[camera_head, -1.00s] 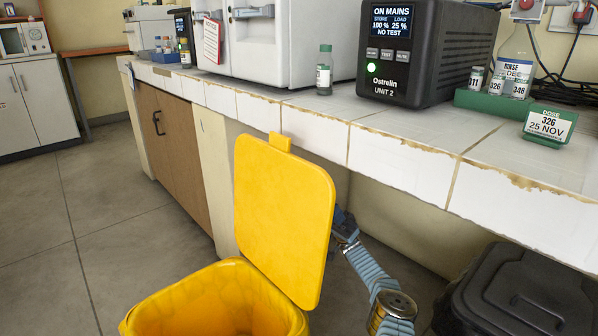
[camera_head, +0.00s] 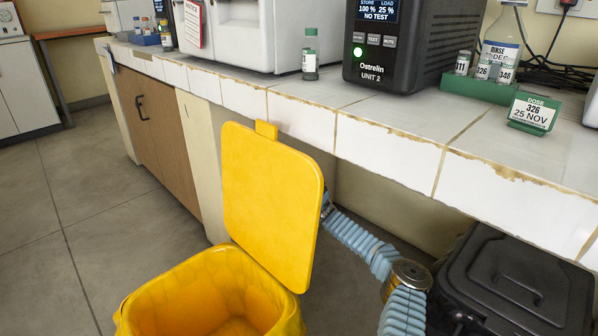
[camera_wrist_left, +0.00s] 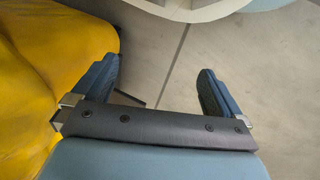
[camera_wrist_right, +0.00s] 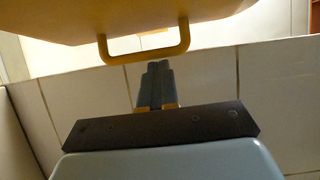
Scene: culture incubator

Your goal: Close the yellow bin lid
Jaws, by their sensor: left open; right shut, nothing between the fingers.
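The yellow bin (camera_head: 215,295) stands open on the floor, low in the head view. Its yellow lid (camera_head: 270,195) is raised upright along the bin's right side, with a tab at its top edge. My right arm reaches behind the lid, which hides that gripper in the head view. In the right wrist view my right gripper (camera_wrist_right: 158,68) is shut and empty, its tips close to a yellow loop handle (camera_wrist_right: 146,56) on the lid (camera_wrist_right: 130,18). I cannot tell whether they touch. My left gripper (camera_wrist_left: 157,82) is open and empty beside yellow bin material (camera_wrist_left: 40,85).
The tiled bench (camera_head: 390,150) overhangs just behind the lid, carrying a dark Ostrelin unit (camera_head: 410,50) and a small bottle (camera_head: 310,55). A black lidded bin (camera_head: 520,280) stands at the lower right. The floor (camera_head: 60,280) at left is clear.

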